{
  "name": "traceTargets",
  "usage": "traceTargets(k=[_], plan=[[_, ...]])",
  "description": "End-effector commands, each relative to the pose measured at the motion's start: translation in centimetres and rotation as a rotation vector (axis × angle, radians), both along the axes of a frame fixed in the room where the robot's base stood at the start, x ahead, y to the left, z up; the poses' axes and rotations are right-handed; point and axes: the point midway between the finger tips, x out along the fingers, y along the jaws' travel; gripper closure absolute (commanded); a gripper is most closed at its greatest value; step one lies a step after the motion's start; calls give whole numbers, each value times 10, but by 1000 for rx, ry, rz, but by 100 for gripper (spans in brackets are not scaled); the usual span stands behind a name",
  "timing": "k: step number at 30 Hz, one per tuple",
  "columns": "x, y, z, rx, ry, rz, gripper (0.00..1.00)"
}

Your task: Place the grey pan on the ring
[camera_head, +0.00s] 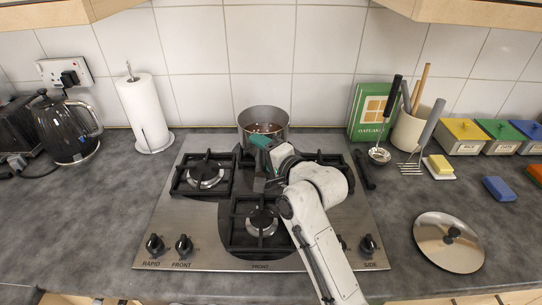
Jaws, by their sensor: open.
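The grey pan (264,118) is an open metal pot at the back of the steel hob (183,220), near the tiled wall, with something reddish-brown inside. My gripper (262,172) is in front of the pan, above the middle of the hob, and is open. My white arm reaches up from the lower right and hides part of the right side of the hob. The hob shows a back-left ring (205,176) and a front ring (262,222), both bare with black grates. The ring on the right is mostly hidden behind my arm.
A kettle (68,132) and paper roll (144,112) stand at left. A green oatcakes box (371,109), utensil pot (408,130), ladle (379,154) and butter (440,165) stand at right. A lid (449,243) lies front right. The left counter front is clear.

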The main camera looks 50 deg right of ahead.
Motion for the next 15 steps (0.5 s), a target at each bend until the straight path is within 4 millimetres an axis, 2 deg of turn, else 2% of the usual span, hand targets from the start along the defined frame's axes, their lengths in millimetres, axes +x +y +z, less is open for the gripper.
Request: traceTargets(k=[5, 15], plan=[[-24, 5, 3, 0, 0, -1, 44], [-89, 22, 14, 0, 1, -1, 44]])
